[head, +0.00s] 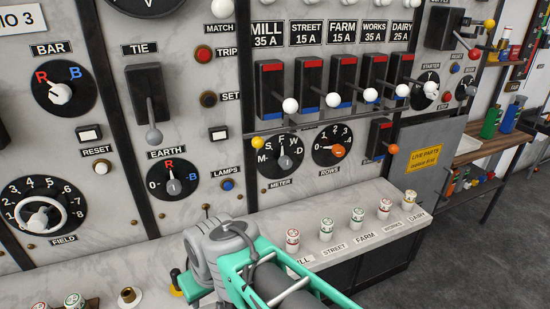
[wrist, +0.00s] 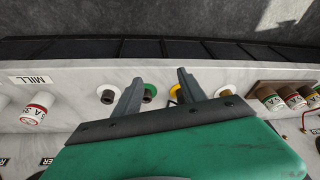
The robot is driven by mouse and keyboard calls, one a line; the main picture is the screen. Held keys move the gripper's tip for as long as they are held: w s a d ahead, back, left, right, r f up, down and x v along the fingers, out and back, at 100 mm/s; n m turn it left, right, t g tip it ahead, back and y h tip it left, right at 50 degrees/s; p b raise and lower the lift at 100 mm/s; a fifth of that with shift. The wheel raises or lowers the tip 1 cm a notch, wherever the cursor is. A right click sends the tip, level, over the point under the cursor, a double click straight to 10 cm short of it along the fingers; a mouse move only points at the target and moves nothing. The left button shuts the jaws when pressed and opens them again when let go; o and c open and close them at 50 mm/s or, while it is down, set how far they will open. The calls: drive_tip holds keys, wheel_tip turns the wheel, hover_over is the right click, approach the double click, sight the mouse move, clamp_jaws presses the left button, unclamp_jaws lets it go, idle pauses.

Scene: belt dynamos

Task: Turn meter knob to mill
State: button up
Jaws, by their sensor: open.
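The meter knob (head: 282,158) is a small grey knob on a round black dial above the METER label in the head view. The dial is lettered M, S, F, W and D, with M at the far left. The knob's pointer appears to stand about upright, near F. My gripper (wrist: 157,90) shows in the wrist view, its two grey fingers spread apart with nothing held. It is over the marble ledge, away from the dial.
Several labelled fuses, such as the one marked FARM (head: 358,218), stand on the ledge (head: 370,195) below the dial. The rows knob (head: 338,150) is to its right and the earth knob (head: 174,186) to its left. Switch levers with white balls hang above.

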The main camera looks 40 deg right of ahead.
drive_tip(key=shift+o, duration=0.4)
drive_tip(key=w+d, duration=0.1)
drive_tip(key=w, duration=0.1)
drive_tip(key=w+d+m+t, duration=0.1)
drive_tip(key=w+d, duration=0.1)
drive_tip(key=w, duration=0.1)
drive_tip(key=w+d+m+t+y, duration=0.1)
drive_tip(key=w, duration=0.1)
drive_tip(key=shift+w+d+f, duration=0.25)
drive_tip(key=shift+d+f, duration=0.05)
drive_tip(key=shift+d, duration=0.1)
drive_tip(key=w+d+t, duration=0.1)
drive_tip(key=w+d+m+t, duration=0.1)
drive_tip(key=w+d+r+m+t, duration=0.1)
drive_tip(key=w+d, duration=0.1)
drive_tip(key=shift+y, duration=0.3)
drive_tip(key=w+d+r+m+t, duration=0.2)
drive_tip(key=d+m, duration=0.1)
drive_tip(key=d, duration=0.2)
drive_tip(key=m+t+h+p, duration=0.1)
drive_tip(key=m+t+h, duration=0.6)
drive_tip(key=m, duration=0.2)
approach(286, 166)
drive_tip(key=x, duration=0.4)
drive_tip(key=p+x, duration=0.2)
drive_tip(key=x, duration=0.4)
drive_tip(key=shift+w+d, duration=0.15)
drive_tip(key=shift+w, duration=0.2)
drive_tip(key=shift+w+d, duration=0.1)
drive_tip(key=shift+w, duration=0.15)
